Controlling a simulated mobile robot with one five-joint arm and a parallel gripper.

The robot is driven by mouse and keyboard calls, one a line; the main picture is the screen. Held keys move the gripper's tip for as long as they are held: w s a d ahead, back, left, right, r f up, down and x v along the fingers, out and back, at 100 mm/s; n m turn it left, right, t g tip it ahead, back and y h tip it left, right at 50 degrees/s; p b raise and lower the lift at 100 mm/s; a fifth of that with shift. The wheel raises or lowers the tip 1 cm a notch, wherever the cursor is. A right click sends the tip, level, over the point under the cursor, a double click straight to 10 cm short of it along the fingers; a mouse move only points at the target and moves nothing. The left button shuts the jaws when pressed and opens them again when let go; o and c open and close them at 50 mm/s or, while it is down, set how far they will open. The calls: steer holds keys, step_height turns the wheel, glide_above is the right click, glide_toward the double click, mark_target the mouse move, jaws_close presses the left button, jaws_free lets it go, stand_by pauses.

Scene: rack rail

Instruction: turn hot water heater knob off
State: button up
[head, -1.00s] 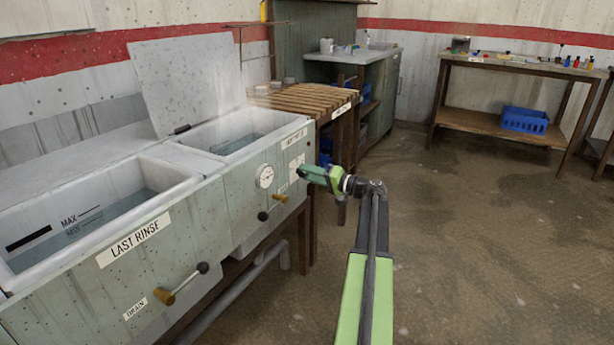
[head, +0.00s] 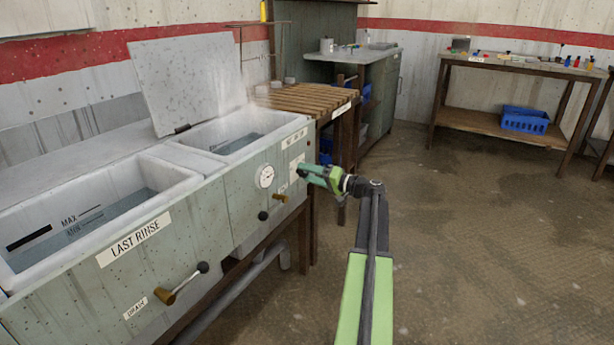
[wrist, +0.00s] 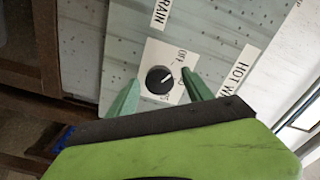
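The heater knob (wrist: 159,79) is a round black dial with a white pointer mark, on a white plate on the unit's front panel. In the wrist view it sits between and just beyond my two green fingertips, with markings around it that are partly hidden. My gripper (wrist: 155,92) is open, with its fingers apart on either side of the knob; I cannot tell whether they touch it. In the head view my gripper (head: 304,173) is at the right end of the heater unit's front panel (head: 240,195), and its fingers hide the knob there.
A gauge (head: 265,176) and a brass valve with a black-knobbed lever (head: 280,198) are left of my gripper. A slatted wooden table (head: 305,98) stands behind it. A drain lever (head: 183,284) is lower left. The floor (head: 470,240) to the right is clear.

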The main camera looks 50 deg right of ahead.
steer(key=v, duration=1.7)
steer(key=shift+s, duration=0.25)
steer(key=shift+f, duration=0.15)
